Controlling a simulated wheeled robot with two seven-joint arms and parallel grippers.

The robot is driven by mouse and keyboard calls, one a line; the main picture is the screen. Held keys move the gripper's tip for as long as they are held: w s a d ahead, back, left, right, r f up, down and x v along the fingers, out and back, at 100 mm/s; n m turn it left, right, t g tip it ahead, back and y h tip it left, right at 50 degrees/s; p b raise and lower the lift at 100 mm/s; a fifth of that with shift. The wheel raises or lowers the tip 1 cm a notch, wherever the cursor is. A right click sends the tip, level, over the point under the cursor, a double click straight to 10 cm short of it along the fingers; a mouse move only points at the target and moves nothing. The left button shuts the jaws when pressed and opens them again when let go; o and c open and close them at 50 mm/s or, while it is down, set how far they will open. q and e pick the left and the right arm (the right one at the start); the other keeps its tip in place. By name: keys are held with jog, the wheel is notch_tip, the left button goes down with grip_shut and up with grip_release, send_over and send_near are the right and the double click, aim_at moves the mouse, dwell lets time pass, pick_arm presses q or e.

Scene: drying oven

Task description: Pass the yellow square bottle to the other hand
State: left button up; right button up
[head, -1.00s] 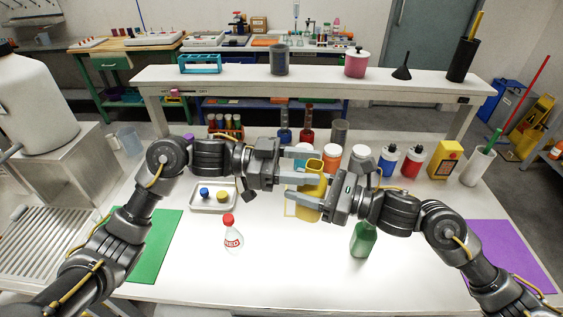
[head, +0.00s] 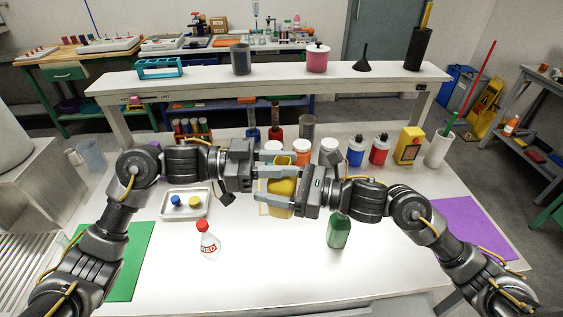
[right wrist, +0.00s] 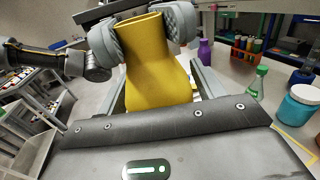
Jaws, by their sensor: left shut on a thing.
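The yellow square bottle (head: 283,187) is held upright above the middle of the table, between my two grippers. It also fills the centre of the right wrist view (right wrist: 155,75). My left gripper (head: 294,164) is shut on the bottle's upper part, near its mouth. My right gripper (head: 262,184) reaches in from the right, lower down. Its fingers lie on either side of the bottle's body, and a gap shows beside one finger in the right wrist view, so it looks open. The fingers partly hide the bottle.
A red-capped flask (head: 208,240) and a green bottle (head: 339,231) stand in front. A small tray (head: 185,213) is at left. Several jars and bottles line the back, including a yellow can (head: 408,146). Green (head: 125,255) and purple (head: 475,228) mats lie at the sides.

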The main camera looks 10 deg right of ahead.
jog(key=shift+o, duration=0.8)
